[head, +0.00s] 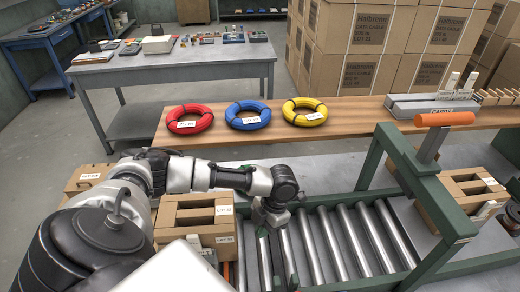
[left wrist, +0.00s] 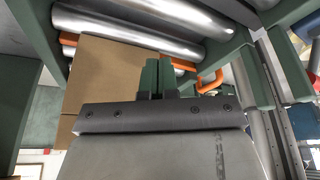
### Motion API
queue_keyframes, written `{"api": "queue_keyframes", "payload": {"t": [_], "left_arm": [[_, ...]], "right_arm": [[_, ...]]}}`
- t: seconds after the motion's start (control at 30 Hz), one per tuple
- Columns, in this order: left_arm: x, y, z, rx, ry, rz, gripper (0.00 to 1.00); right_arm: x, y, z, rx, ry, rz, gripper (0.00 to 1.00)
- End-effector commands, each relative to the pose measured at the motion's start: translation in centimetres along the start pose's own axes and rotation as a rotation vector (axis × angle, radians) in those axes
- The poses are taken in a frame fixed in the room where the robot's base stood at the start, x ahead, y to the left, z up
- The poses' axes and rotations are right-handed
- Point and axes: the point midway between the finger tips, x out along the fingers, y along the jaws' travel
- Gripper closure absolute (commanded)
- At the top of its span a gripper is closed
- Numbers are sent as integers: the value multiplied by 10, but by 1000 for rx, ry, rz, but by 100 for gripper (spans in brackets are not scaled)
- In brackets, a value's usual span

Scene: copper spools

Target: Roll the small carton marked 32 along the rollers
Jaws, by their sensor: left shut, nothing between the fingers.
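An open-topped cardboard carton (head: 180,237) stands at the left end of the metal rollers (head: 350,240). White labels are on its right side; one seems to read LOT 32, but the print is small. My left gripper (head: 266,230) points down over the rollers, just right of the carton. In the left wrist view the gripper's fingers (left wrist: 158,72) are together and empty. The carton (left wrist: 100,85) is close beside them on the left, and I cannot tell whether they touch. Rollers (left wrist: 140,25) cross the top there. My right gripper is not in view.
A green frame with an orange handle (head: 444,118) spans the right part of the rollers. Another carton (head: 470,190) stands beyond it. Red (head: 189,119), blue (head: 248,115) and yellow (head: 305,111) coils lie on the wooden shelf behind. The rollers between gripper and frame are clear.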

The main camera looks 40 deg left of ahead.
Motion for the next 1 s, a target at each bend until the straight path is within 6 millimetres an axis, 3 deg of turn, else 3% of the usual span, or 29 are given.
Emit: {"api": "queue_keyframes", "payload": {"t": [0.03, 0.6, 1.0], "left_arm": [[-12, -1, -3, 0, 0, 0, 100], [-79, -8, -13, 0, 0, 1, 100], [-84, -10, -13, 0, 0, 0, 100]], "right_arm": [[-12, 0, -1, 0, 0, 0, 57], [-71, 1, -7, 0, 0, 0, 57], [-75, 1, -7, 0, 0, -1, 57]]}}
